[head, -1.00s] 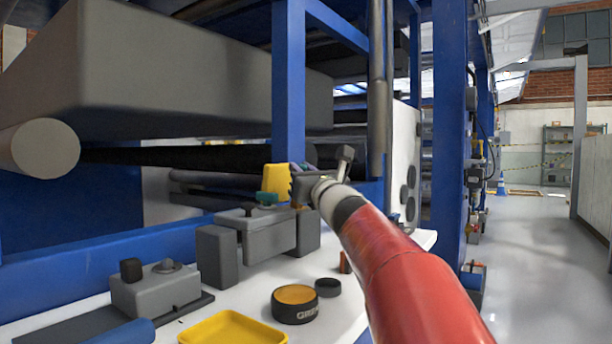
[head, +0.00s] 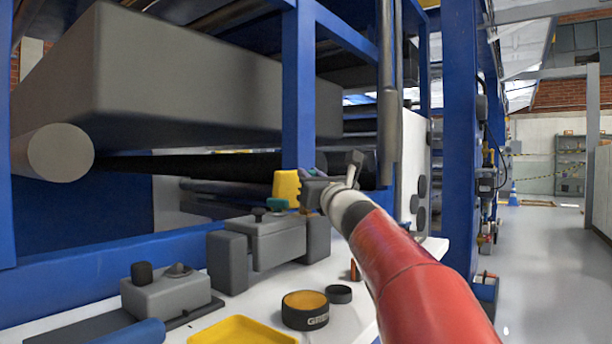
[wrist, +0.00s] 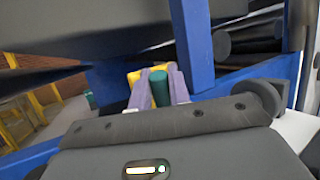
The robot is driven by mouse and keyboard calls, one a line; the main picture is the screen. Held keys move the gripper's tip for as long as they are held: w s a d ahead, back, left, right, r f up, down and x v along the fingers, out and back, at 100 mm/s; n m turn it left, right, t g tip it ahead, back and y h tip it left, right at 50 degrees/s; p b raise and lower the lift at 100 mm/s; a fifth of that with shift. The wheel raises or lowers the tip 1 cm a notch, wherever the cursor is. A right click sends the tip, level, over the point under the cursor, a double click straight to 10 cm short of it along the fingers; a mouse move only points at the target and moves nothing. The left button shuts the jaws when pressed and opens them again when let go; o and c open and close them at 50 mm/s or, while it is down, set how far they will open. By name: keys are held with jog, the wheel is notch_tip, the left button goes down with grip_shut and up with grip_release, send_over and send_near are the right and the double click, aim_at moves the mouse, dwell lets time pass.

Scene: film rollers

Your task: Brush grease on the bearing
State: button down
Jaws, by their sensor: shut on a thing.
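My gripper (head: 308,186) is above the white bench, near the blue post. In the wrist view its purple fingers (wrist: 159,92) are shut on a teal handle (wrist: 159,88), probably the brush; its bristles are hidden. A yellow piece (head: 287,188) is just left of the gripper, and yellow also shows behind the fingers in the wrist view (wrist: 135,76). A tin (head: 305,310) of yellow-brown grease stands open on the bench. I cannot tell for certain which part is the bearing.
A grey block fixture (head: 265,243) stands below the gripper. A small grey box with knobs (head: 165,293), a black lid (head: 339,294) and a yellow tray (head: 243,331) are on the bench. The blue post (head: 298,90) and a large grey roller (head: 55,153) bound the space.

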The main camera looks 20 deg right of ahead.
jog(key=shift+w+d+p, duration=0.3)
jog(key=shift+w+d, duration=0.25)
jog(key=shift+d, duration=0.35)
jog(key=shift+w+d+p, duration=0.3)
jog(key=shift+w+d, duration=0.25)
jog(key=shift+d, duration=0.3)
jog(key=shift+r+p, duration=2.5)
jog(key=shift+r, duration=0.45)
jog(key=shift+r, duration=0.1)
notch_tip(320, 180, up, 3)
jog(key=p, duration=0.2)
jog(key=shift+p, duration=0.3)
